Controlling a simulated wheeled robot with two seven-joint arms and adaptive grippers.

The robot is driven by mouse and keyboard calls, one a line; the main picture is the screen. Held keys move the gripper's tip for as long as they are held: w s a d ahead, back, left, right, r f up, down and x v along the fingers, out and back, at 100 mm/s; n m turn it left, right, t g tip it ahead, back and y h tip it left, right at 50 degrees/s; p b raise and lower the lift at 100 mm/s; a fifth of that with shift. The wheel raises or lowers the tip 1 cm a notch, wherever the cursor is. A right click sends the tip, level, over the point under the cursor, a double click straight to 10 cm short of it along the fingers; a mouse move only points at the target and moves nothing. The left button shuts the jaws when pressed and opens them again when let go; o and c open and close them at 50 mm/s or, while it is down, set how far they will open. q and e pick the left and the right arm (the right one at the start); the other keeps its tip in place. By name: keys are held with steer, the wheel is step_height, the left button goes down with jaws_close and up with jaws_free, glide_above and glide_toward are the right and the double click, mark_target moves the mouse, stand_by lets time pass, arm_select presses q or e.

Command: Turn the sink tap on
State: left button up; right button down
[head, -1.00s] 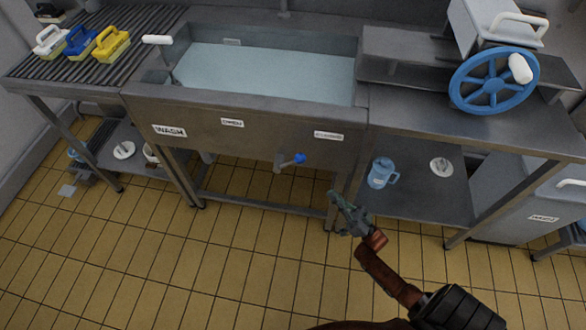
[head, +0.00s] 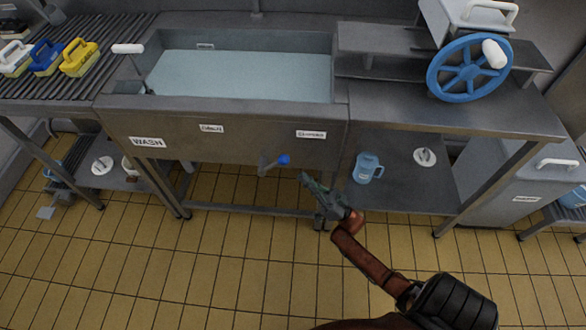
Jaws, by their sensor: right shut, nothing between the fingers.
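The steel sink (head: 225,115) holds pale water and has a label reading "WASH" on its front. A lever with a blue knob (head: 283,160) sticks out under the sink's front, below two small labels, one seemingly reading "CLOSED". A white-handled lever (head: 128,49) stands at the sink's left rim; I cannot tell which of the two is the tap. My right gripper (head: 306,179) is shut and empty, just right of and below the blue knob in the picture, apparently apart from it. My left gripper is out of view.
A blue jug (head: 367,168) stands on the lower shelf at right. A blue handwheel (head: 469,68) is above the right counter. Yellow (head: 79,59) and blue (head: 46,58) handled blocks lie on the ribbed drainer at left. The tiled floor in front is clear.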

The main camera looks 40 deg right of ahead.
mark_target(276, 163)
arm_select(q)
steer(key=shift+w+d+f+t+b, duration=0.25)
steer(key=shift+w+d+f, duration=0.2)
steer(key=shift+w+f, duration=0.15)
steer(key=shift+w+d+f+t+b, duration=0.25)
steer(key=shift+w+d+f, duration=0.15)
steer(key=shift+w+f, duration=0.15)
arm_select(e)
steer(key=x, duration=0.5)
steer(key=shift+w+a+r, duration=0.1)
steer(key=shift+w+r, duration=0.05)
steer(key=shift+w, duration=0.05)
